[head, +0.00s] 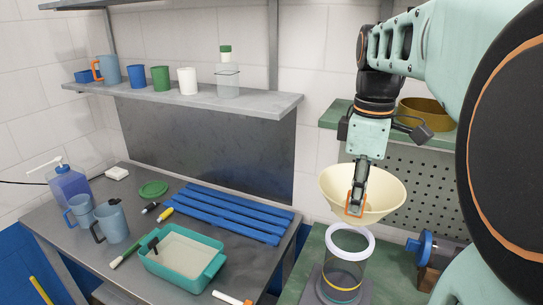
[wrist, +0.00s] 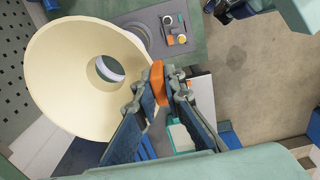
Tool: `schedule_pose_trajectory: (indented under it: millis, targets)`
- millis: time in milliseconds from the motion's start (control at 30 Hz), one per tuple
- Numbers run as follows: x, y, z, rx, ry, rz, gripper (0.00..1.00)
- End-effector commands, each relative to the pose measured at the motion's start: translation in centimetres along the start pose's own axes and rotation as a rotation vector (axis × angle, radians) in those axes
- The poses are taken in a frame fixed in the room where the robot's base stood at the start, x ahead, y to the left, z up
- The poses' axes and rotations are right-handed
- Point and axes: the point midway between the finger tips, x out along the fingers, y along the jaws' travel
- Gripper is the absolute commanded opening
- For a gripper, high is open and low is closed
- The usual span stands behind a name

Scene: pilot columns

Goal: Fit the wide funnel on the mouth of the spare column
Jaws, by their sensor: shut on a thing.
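The wide funnel (head: 335,188) is a cream cone, held wide side up and slightly tilted in the head view. My gripper (head: 357,205) is shut on the orange handle at its side. In the wrist view the funnel (wrist: 62,85) fills the left, and my gripper (wrist: 158,84) pinches the orange handle (wrist: 157,72). The spare column (head: 342,274) is a clear upright cylinder with a white mouth ring and a yellow band, just below the funnel. The funnel appears above the ring; its spout is hidden in the head view. Part of a pale ring shows through the funnel's hole.
A green bench (head: 312,262) carries the column; a blue-ended device (head: 428,247) stands to its right. A brass-coloured bowl (head: 425,112) sits on the green shelf behind. The left table holds a teal tray (head: 180,262), blue slats (head: 225,215) and mugs.

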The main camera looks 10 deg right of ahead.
Motion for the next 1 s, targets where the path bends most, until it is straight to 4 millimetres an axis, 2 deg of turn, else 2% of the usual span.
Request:
schedule_pose_trajectory:
  millis: [300,500,1000]
  targets:
    - [3.4,0.0,0.0,0.001,0.0,0.0,0.0]
    - [4.8,-0.1,0.0,0.0,0.0,0.0,0.0]
    - [5.1,-0.1,0.0,0.0,0.0,0.001,0.0]
